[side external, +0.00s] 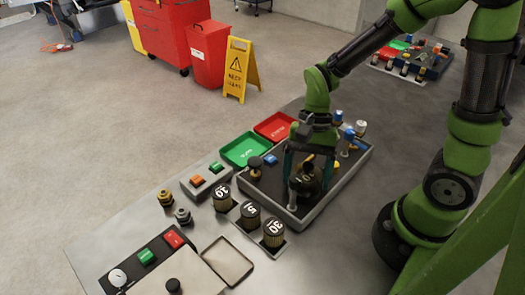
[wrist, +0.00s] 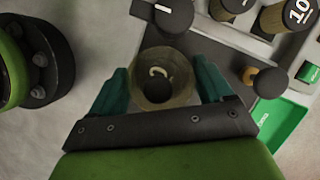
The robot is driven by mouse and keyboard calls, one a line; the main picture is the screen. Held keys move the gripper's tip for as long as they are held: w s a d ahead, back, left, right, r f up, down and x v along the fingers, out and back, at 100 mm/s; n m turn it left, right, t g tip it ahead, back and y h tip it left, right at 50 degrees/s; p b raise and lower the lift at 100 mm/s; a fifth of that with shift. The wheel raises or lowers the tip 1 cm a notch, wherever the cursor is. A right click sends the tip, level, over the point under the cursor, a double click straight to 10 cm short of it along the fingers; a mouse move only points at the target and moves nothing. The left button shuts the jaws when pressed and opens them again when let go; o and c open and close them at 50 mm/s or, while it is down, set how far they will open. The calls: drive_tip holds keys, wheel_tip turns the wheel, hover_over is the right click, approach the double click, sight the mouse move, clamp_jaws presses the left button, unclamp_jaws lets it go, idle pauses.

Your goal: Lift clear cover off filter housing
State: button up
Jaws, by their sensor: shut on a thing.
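My gripper (side external: 307,168) points down over the dark tray unit (side external: 345,181) in the side external view. In the wrist view, its teal fingers (wrist: 163,84) are shut on the sides of a see-through, yellowish round cover (wrist: 165,99). A dark round part with a pale curved mark (wrist: 157,77) shows within the cover's rim. In the side external view the cover (side external: 312,178) is brownish and partly hidden by the fingers. I cannot tell whether it is seated or raised. The filter housing is not clearly visible below it.
Green (side external: 244,149) and red (side external: 274,127) trays lie behind the unit. Several numbered knurled cylinders (side external: 249,215) stand in front. Blue-capped fittings (side external: 349,134) stand close on the right. A black knob (wrist: 270,82) is right of the fingers.

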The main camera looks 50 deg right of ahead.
sight(308, 164)
drive_tip(key=shift+c, duration=0.2)
wheel_tip(308, 164, up, 9)
drive_tip(key=shift+f, duration=0.1)
drive_tip(key=w+d+f+n+g+h, duration=0.1)
drive_tip(key=w+d+f+n, duration=0.2)
drive_tip(key=w, duration=0.8)
drive_tip(key=w+f+n+g+h, duration=0.1)
drive_tip(key=w+f+n+h, duration=0.1)
drive_tip(key=w+n, duration=0.65)
drive_tip(key=w+f, duration=0.1)
drive_tip(key=f+m, duration=0.1)
drive_tip(key=f, duration=0.1)
drive_tip(key=w+f+m, duration=0.1)
drive_tip(key=f, duration=0.1)
drive_tip(key=shift+w+f+m, duration=0.15)
drive_tip(key=shift+w+m, duration=0.1)
drive_tip(key=shift+w, duration=0.05)
drive_tip(key=shift+f, duration=2.3)
drive_tip(key=shift+f, duration=0.1)
